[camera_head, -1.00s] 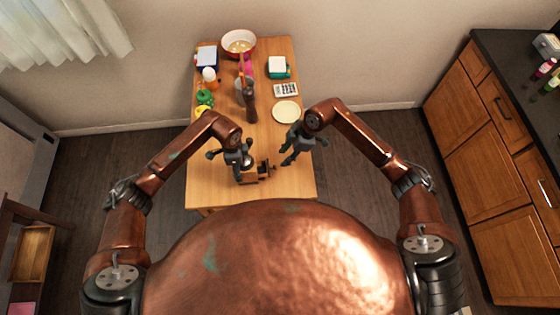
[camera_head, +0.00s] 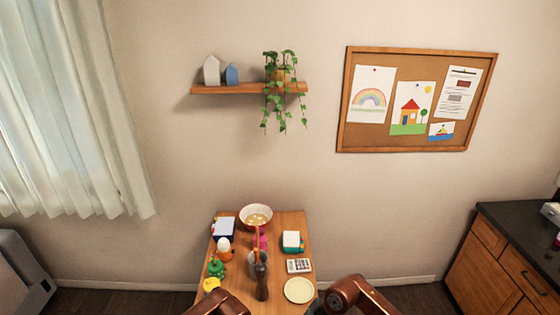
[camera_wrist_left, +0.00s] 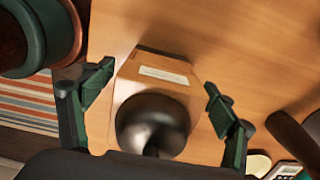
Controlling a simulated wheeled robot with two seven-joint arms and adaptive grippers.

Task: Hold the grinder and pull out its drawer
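In the left wrist view the grinder (camera_wrist_left: 182,88) is a light wooden box with a pale label and a dark, shiny metal dome. It stands on the wooden table. My left gripper (camera_wrist_left: 158,92) is open around it, one finger on each side. Gaps show between the fingers and the wood, so it is not gripped. I cannot make out the drawer in this view. The current head view does not show the grinder or either gripper; only parts of my arms show at its bottom edge.
A shelf (camera_head: 245,89) and corkboard (camera_head: 416,100) hang on the wall. A counter (camera_head: 515,245) stands right.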

